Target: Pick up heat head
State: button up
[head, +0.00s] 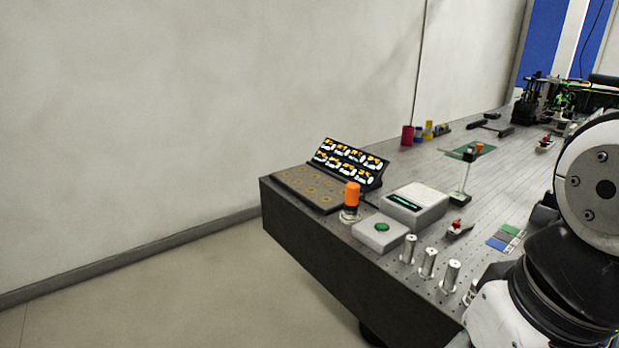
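An orange-topped cylinder (352,196) stands upright on a small pale base near the bench's left front corner. It may be the heat head, but I cannot tell for sure. My arm links fill the right side of the view. My gripper is not in view, so nothing shows of its fingers or what they hold.
The perforated bench (490,190) holds a grey box with a green button (382,232), a grey display unit (414,205), a holed block (309,187), a tilted dark panel (349,165) and several metal posts (428,262). Red and yellow cups (408,135) stand at the back. Floor is clear at left.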

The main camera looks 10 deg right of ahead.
aim_at(351, 207)
jog(key=i+j+u, duration=0.25)
jog(key=i+j, duration=0.85)
jog(key=j, duration=0.15)
